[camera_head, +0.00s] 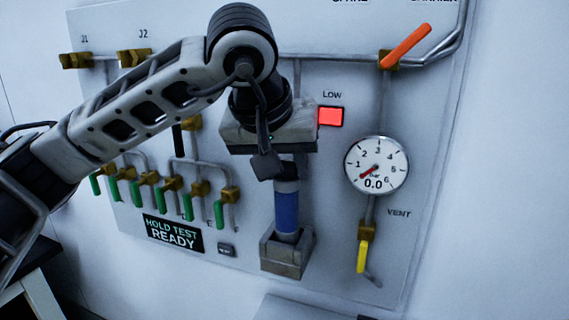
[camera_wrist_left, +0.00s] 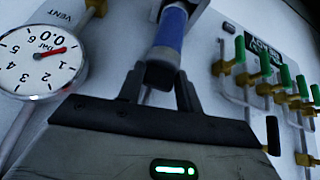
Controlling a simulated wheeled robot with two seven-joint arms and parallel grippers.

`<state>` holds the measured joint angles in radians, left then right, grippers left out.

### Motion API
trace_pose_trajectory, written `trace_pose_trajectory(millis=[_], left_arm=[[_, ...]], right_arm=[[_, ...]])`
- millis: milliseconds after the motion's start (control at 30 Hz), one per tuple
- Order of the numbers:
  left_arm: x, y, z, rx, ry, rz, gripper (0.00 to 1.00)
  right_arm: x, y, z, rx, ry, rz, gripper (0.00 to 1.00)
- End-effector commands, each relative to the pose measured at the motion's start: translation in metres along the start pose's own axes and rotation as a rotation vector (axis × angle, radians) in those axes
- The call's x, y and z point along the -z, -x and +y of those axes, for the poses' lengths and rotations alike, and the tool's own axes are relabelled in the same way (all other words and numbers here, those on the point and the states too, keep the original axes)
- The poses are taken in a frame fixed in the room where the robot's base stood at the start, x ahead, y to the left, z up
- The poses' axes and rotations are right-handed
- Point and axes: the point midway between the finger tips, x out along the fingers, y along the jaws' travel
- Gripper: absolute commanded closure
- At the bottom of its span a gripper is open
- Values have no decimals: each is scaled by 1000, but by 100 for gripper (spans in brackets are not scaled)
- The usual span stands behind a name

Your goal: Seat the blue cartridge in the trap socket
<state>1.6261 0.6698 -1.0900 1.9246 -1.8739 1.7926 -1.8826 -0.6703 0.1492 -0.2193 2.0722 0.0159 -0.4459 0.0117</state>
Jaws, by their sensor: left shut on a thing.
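The blue cartridge (camera_head: 287,210) hangs upright below my left gripper (camera_head: 287,170), with grey ends and a dark cap. The gripper is shut on its dark top end. The trap socket (camera_head: 284,266) is a grey, open-topped block on the panel. The cartridge's lower end is at the socket's mouth and looks partly inside it; how deep it sits, I cannot tell. In the left wrist view, the fingers of the gripper (camera_wrist_left: 160,88) flank the cap, and the blue cartridge (camera_wrist_left: 171,28) runs up to the socket at the top edge. My right gripper is not in view.
A pressure gauge (camera_head: 376,165) reading 0.0 and a yellow vent valve (camera_head: 362,255) are right of the socket. Several green-handled valves and a "HOLD TEST READY" display (camera_head: 173,234) are left. A red LOW lamp (camera_head: 330,116) is beside my gripper.

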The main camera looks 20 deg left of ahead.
Motion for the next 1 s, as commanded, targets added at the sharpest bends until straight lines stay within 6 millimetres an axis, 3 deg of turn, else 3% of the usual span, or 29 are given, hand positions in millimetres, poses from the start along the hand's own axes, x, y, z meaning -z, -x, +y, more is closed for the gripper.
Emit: trace_pose_trajectory(millis=[733,767,833,1000], left_arm=[[-5,-8,-2,-1,0,2,100],[-5,-8,-2,-1,0,2,62],[-5,-8,-2,-1,0,2,43],[-5,-8,-2,0,0,1,40]], right_arm=[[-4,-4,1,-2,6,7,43],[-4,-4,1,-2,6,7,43],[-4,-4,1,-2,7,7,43],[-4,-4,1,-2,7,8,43]])
